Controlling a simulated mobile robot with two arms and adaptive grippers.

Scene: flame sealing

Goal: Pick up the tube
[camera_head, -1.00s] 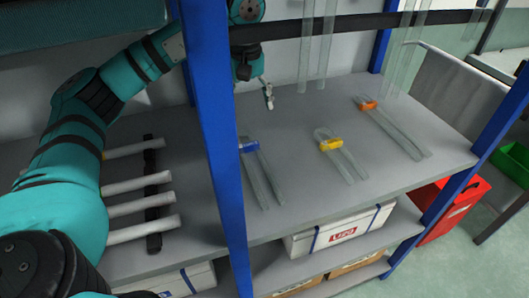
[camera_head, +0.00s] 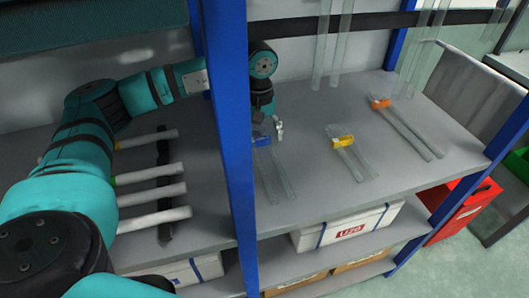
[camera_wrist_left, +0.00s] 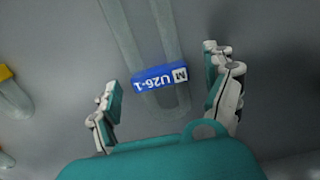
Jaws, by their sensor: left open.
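A clear U-shaped tube with a blue label lies flat on the grey shelf in the head view (camera_head: 281,177). My left gripper (camera_head: 270,132) is open above the labelled, bent end of this tube. In the left wrist view, its two fingers (camera_wrist_left: 165,92) stand apart on either side of the blue label, with no visible grip on the tube. The bend is partly hidden by the gripper in the head view. My right gripper is not in view.
Tubes with yellow (camera_head: 343,142) and orange (camera_head: 380,103) labels lie to the right on the shelf (camera_head: 330,200). A blue post (camera_head: 235,170) stands close left of the gripper. White rods rest on a black rack (camera_head: 164,205). Clear tubes hang at the back.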

